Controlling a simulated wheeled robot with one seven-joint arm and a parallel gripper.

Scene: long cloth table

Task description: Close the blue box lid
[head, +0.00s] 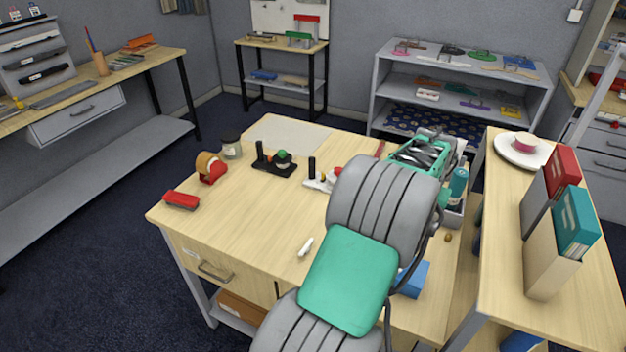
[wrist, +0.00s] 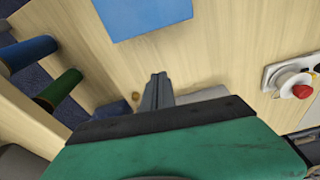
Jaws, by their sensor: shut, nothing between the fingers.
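The blue box (head: 412,280) stands near the front right part of the table, partly hidden behind my arm in the head view. In the wrist view, a flat blue surface (wrist: 146,14), likely the same box, is cut off by the top edge. I cannot tell from either view how its lid stands. My gripper (wrist: 158,78) is shut and empty in the wrist view. It is over the table, apart from the blue surface, which lies above it in the picture. In the head view my arm hides the fingertips.
A small brown ball (wrist: 135,96) lies beside my fingers. A white base with a red button (wrist: 302,91) is at the right. A raised wooden shelf (head: 552,290) with binders borders the table's right side. The table's front left is mostly clear around a white marker (head: 305,246).

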